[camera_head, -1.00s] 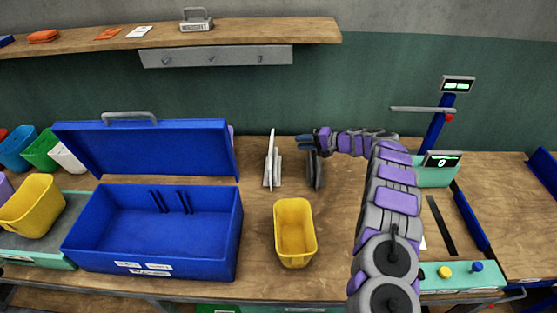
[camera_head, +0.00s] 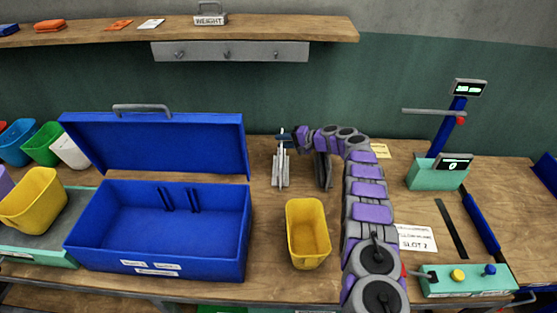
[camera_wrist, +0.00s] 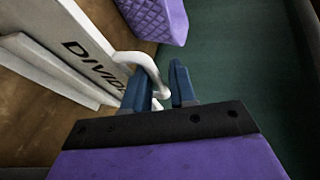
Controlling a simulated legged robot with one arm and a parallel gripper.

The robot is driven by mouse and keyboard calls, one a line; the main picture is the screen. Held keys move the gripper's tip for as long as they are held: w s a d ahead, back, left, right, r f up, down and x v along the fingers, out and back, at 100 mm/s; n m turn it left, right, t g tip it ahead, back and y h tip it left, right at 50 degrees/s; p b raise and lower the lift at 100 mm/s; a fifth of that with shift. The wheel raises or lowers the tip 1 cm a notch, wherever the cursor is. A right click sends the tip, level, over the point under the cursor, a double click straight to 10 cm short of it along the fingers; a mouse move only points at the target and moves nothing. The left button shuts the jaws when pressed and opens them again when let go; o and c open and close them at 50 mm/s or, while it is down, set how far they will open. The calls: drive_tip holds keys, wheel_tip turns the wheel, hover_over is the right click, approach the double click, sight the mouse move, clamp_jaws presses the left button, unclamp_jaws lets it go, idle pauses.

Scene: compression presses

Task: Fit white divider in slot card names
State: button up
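The white divider (camera_head: 281,170) stands upright at the back of the bench, beside other thin pale panels. In the wrist view the divider (camera_wrist: 62,46) shows dark lettering starting "DIVID" and a white curved handle (camera_wrist: 146,66). My gripper (camera_head: 284,137) is at the divider's top. Its blue fingers (camera_wrist: 164,84) are a little apart, with the handle's end between them; a firm grip does not show. The open blue case (camera_head: 155,225) has paired slot rails (camera_head: 179,200) on its inner back wall. A white card (camera_head: 414,238) reads "SLOT 2"; its upper line is too small to read.
A yellow bin (camera_head: 308,232) stands right of the case, in front of the divider.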

drive_tip(key=shift+w+a+f, duration=0.15)
drive_tip(key=shift+a+f, duration=0.1)
drive_tip(key=shift+a, duration=0.15)
drive_tip(key=shift+w, duration=0.1)
drive_tip(key=shift+d+r, duration=0.2)
drive_tip(key=shift+d, duration=1.2)
drive_tip(key=a, duration=0.2)
drive_tip(key=shift+a+f, duration=0.15)
drive_tip(key=shift+a, duration=0.15)
drive_tip(key=c, duration=0.3)
drive_tip(key=shift+a, duration=0.15)
drive_tip(key=shift+c, duration=0.8)
drive_tip(key=shift+d, duration=1.1)
clamp_jaws()
drive_tip(key=shift+a+f, duration=0.1)
drive_tip(key=shift+a, duration=0.2)
drive_tip(key=shift+a, duration=0.15)
